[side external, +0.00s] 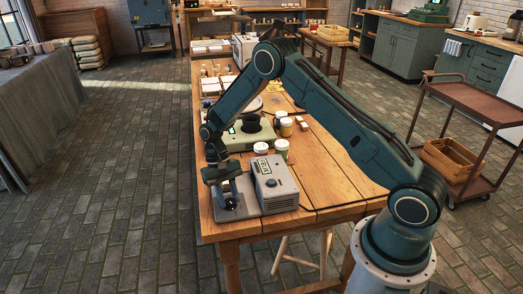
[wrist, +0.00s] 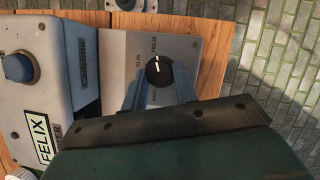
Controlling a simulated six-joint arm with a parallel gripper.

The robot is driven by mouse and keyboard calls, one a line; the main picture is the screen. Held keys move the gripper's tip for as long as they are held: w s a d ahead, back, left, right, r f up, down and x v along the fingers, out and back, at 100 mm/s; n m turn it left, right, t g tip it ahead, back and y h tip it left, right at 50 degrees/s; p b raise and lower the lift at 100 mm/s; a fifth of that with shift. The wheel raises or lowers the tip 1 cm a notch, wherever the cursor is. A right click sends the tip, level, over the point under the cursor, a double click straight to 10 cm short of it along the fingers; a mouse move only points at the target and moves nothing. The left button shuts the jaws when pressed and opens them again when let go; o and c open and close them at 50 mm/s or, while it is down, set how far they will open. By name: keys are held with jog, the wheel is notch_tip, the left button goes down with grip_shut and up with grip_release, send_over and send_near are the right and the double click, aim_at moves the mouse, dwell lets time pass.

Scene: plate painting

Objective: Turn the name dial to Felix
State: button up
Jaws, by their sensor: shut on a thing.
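The name dial (wrist: 159,72) is a round black knob with a white pointer line, on a grey panel (wrist: 116,48) in the wrist view. Its pointer is roughly upright, toward the FELIX label (wrist: 154,43); an ELIN label (wrist: 137,60) is to its left, and lower lettering is partly hidden. My gripper (wrist: 158,82) has its two fingers on either side of the dial, shut on it. A window plate (wrist: 40,137) on the machine reads FELIX. In the side view my gripper (side external: 225,199) reaches down to the grey machine (side external: 284,194), hiding the dial.
The machine stands near the front end of the wooden table (side external: 325,178). A green device (side external: 262,136) and jars with white lids (side external: 282,148) stand behind it. A blue-grey knob (wrist: 18,67) shows on the machine's box. The table's right side is mostly clear.

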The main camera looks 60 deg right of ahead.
jog(key=o, duration=1)
jog(key=shift+c, duration=0.2)
jog(key=shift+r, duration=0.15)
jog(key=v, duration=1.3)
jog(key=shift+r, duration=0.3)
jog(key=shift+w+d, duration=0.1)
jog(key=shift+w, duration=0.05)
